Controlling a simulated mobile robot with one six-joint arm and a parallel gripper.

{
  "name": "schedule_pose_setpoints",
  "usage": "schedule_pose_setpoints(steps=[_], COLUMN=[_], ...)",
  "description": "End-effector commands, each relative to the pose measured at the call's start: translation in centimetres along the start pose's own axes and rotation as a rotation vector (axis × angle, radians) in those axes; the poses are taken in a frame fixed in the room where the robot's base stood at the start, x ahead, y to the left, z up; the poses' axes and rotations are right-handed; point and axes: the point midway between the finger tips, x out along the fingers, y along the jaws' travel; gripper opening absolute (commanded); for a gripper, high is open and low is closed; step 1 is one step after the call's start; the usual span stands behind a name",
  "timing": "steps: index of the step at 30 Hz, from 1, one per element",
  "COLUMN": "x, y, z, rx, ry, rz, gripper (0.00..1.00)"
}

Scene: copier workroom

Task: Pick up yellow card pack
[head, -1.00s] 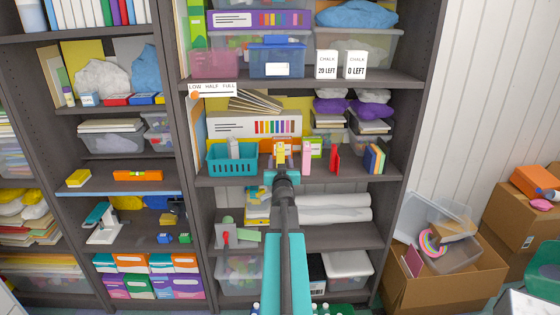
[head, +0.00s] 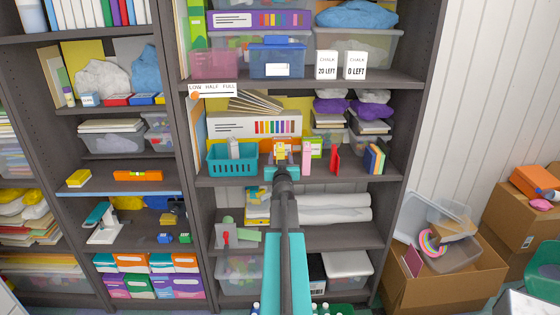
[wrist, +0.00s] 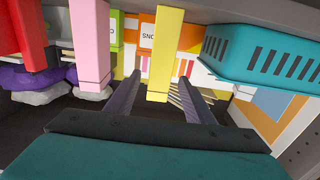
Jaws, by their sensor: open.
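The yellow card pack (head: 281,153) stands on the middle shelf, straight ahead of my gripper (head: 282,160), which hides its lower part. In the wrist view, which looks upside down, the yellow card pack (wrist: 166,50) is upright between the two fingers of my gripper (wrist: 160,73). Gaps show on both sides of the pack, and neither finger visibly touches it. The jaws are open and hold nothing.
A teal basket (head: 232,160) stands left of the pack. A pink pack (head: 306,157) stands close on its right, then a red one (head: 335,158). A green pack (head: 316,146) is behind. The shelf above (head: 300,84) overhangs.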

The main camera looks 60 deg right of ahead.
Motion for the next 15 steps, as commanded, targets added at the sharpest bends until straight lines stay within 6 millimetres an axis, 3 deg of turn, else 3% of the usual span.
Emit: schedule_pose_setpoints(steps=[15], x=[4.0], y=[0.2], z=[0.0], rx=[0.000], ry=[0.000], rz=[0.000], gripper=[0.48])
